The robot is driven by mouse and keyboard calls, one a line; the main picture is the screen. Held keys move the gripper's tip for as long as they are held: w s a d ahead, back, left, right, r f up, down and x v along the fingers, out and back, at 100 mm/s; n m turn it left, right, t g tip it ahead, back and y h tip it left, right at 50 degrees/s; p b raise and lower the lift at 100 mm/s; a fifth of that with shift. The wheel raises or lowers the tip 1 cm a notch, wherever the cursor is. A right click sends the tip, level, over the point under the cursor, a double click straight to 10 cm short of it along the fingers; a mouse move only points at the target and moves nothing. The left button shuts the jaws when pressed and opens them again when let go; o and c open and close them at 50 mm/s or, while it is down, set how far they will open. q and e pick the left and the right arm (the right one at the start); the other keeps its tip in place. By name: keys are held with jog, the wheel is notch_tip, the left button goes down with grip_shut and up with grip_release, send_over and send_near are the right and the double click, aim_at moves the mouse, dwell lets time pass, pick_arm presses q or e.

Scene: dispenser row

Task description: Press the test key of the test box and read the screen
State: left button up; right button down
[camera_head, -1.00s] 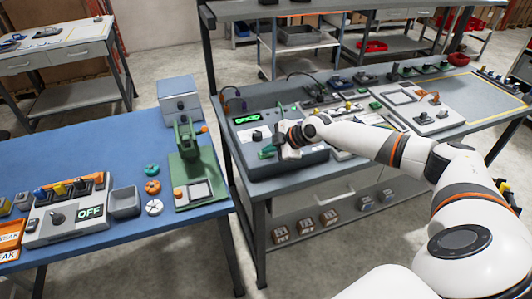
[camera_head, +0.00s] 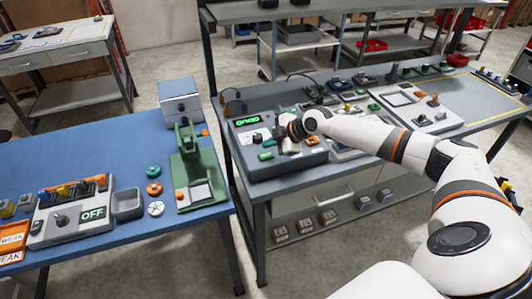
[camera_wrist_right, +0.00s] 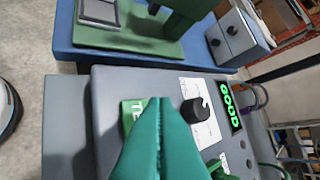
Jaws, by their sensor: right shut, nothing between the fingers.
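The test box (camera_head: 285,170) is a grey sloped console on the right bench. Its green test key (camera_head: 266,156) is at the front left of its top; in the right wrist view the key (camera_wrist_right: 131,111) shows the letters "TE", the rest hidden behind my fingers. The screen (camera_head: 247,121) is lit green; in the right wrist view the screen (camera_wrist_right: 231,107) reads GOOD, turned sideways. My right gripper (camera_head: 283,142) is over the box, beside the key; its teal fingers (camera_wrist_right: 159,108) are shut and empty, and appear raised above the panel. My left gripper is out of view.
A black knob (camera_wrist_right: 196,110) on a white label lies between key and screen. Trays of small parts and a grey fixture (camera_head: 415,108) stand right of the box. A green press (camera_head: 190,170) stands on the blue table, across a gap.

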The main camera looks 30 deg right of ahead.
aim_at(270, 157)
notch_tip(270, 157, up, 4)
jog(key=shift+f+p, duration=0.25)
jog(key=shift+p, duration=0.65)
